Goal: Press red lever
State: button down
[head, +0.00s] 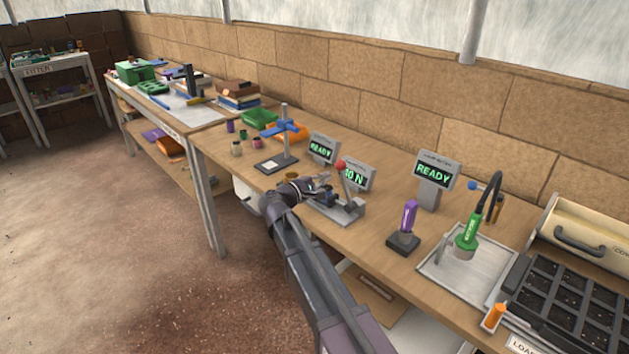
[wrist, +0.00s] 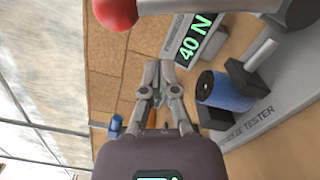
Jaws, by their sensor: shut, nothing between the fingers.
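The red lever's ball knob (head: 340,164) tops a grey lever arm (head: 346,184) on the tester (head: 352,210) on the bench. The lever stands raised, tilted slightly. In the wrist view, the knob (wrist: 116,12) is at the top left edge, with the grey arm running right from it. My gripper (head: 326,180) is shut and empty, just left of the lever and a little below its knob in the head view. In the wrist view, my gripper (wrist: 161,68) appears apart from the knob. A blue cylinder (wrist: 226,91) sits between the tester's grey blocks.
A display (head: 355,177) reading "40 N" stands behind the lever. Other READY displays (head: 433,178) stand along the bench. A blue-topped stand (head: 280,140) is to the left; a purple-handled tool (head: 408,225) and green-handled tool (head: 467,233) are to the right.

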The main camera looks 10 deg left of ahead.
aim_at(346, 186)
jog(key=shift+s+d+r+p, duration=0.2)
jog(key=shift+s+d+r, duration=0.15)
jog(key=shift+d, duration=0.25)
jog(key=shift+s+d+r+p, duration=0.15)
jog(key=shift+s+d+r, duration=0.15)
jog(key=shift+d, duration=0.25)
jog(key=shift+s+d, duration=0.1)
jog(key=shift+d, duration=0.15)
